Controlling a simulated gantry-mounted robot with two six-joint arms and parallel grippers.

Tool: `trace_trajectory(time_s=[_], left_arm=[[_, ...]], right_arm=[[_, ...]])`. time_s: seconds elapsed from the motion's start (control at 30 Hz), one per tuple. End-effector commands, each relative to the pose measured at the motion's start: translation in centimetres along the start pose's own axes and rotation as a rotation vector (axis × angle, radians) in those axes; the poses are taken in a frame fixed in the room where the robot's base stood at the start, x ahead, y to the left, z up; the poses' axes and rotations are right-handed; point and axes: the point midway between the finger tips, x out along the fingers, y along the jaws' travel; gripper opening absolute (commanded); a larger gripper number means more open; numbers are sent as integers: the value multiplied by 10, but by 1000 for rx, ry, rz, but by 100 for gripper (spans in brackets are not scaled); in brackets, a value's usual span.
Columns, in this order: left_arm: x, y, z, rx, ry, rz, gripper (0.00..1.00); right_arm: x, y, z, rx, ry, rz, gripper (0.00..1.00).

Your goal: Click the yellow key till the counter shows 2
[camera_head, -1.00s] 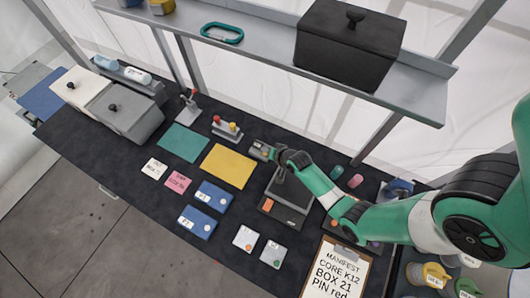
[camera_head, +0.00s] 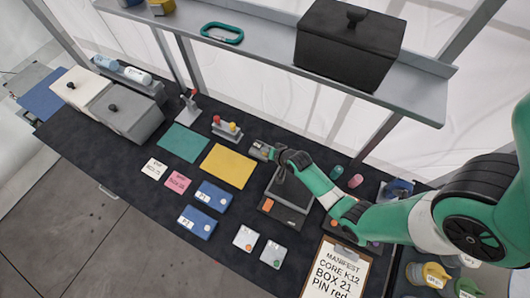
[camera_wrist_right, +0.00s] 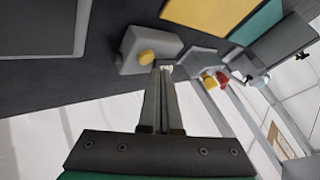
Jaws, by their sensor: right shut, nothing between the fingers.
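The yellow key (camera_wrist_right: 147,56) is a round button on a small grey box (camera_wrist_right: 128,45) in the right wrist view. My right gripper (camera_wrist_right: 158,72) is shut and empty, its fingertips right beside the box, close to the key. I cannot tell whether they touch it. In the head view my right gripper (camera_head: 268,152) reaches over the table beside the yellow mat, where box and fingers are hard to tell apart. No counter digits are readable in either view. My left gripper is not in view.
A grey block with red and yellow knobs (camera_head: 227,128) stands nearby, behind the yellow mat (camera_head: 228,166). A dark scale-like device (camera_head: 284,213) lies in front of my right wrist. A shelf (camera_head: 270,47) with a black lidded box (camera_head: 348,45) runs above the back.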

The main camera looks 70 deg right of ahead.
Motion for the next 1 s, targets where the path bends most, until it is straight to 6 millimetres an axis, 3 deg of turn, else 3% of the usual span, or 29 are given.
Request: trace_trajectory(time_s=[1.0], left_arm=[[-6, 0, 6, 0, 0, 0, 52]], right_arm=[[8, 5, 5, 0, 0, 0, 0]])
